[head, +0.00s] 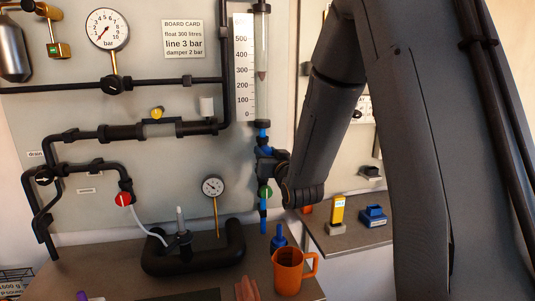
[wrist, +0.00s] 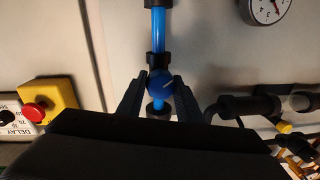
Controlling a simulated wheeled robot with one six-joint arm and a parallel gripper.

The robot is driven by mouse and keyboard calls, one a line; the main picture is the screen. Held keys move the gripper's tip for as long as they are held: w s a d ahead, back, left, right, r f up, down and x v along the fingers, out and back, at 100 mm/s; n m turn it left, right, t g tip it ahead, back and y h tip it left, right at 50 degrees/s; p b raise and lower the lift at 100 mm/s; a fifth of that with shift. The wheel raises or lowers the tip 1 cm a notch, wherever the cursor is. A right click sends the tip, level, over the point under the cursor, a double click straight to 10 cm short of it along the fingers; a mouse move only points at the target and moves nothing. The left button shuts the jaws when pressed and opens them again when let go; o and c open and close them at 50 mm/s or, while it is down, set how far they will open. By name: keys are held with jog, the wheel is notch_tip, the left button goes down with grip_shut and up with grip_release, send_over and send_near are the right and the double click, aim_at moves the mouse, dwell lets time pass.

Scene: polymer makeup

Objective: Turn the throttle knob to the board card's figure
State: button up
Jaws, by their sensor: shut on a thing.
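The board card (head: 184,39) reads float 300 litres, line 3 bar, damper 2 bar. My gripper (wrist: 161,90) is shut on the blue throttle knob (wrist: 160,82), one dark finger on each side. A pale line shows on the knob's face. In the head view my gripper (head: 268,166) reaches the blue pipe below the tube, and the knob is largely hidden there.
Gauges hang at upper left (head: 107,30) and lower middle (head: 213,187). A red knob (head: 123,199) and a green-handled part (head: 266,192) are on the pipework. An orange jug (head: 289,270) stands on the bench below my gripper. In the wrist view a red button (wrist: 34,111) is at left.

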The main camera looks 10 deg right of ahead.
jog(key=shift+n+b, duration=0.5)
jog(key=shift+b, duration=0.05)
jog(key=o, duration=1)
jog(key=shift+a, duration=0.15)
jog(key=shift+s, duration=0.1)
jog(key=s+b, duration=0.2)
jog(key=s, duration=0.5)
jog(key=shift+s+d, duration=0.35)
jog(key=shift+d, duration=0.05)
